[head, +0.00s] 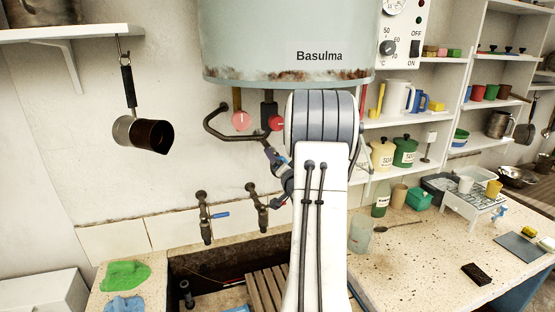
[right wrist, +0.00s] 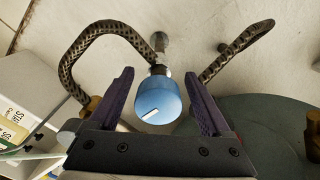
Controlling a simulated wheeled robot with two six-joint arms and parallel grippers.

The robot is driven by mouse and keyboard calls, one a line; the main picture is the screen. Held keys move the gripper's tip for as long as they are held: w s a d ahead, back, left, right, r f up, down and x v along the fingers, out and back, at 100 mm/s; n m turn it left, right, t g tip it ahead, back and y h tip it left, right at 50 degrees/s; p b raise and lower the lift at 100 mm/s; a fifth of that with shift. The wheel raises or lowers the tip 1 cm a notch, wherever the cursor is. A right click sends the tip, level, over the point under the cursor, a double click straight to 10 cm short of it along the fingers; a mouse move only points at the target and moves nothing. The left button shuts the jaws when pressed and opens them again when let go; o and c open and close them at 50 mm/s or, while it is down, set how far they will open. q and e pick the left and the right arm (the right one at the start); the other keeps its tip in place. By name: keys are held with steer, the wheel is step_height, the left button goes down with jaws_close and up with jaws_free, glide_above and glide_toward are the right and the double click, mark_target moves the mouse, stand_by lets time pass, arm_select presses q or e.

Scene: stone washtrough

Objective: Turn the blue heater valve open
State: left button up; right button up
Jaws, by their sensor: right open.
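The blue heater valve (right wrist: 157,100) is a round blue knob with a white line across its face, seen in the right wrist view below a metal fitting with braided hoses. The line slants from lower left to upper right. My right gripper (right wrist: 158,75) is open, with one purple finger on each side of the knob and a visible gap at both sides. In the head view my right arm rises up the middle to below the heater tank (head: 285,45) and hides most of the gripper; I cannot make out the blue valve there. My left gripper is not in view.
Two red round knobs (head: 240,121) hang under the tank, left of my arm. Two taps (head: 205,215) are on the wall above the stone trough (head: 200,265). A dark pot (head: 142,133) hangs at left. Shelves (head: 425,123) with cups and canisters stand at right.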

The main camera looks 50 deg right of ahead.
jaws_close()
steer(key=shift+f+n+b, duration=0.1)
steer(key=shift+n+b, duration=0.5)
steer(key=shift+b, duration=0.3)
steer(key=n+b, duration=1.1)
steer(key=b, duration=0.2)
steer(key=n+b, duration=0.2)
steer(key=n, duration=0.1)
steer(key=shift+b, duration=0.4)
steer(key=shift+r+n+b, duration=0.3)
steer(key=shift+n+b, duration=0.5)
steer(key=shift+n, duration=0.6)
steer(key=shift+r, duration=0.1)
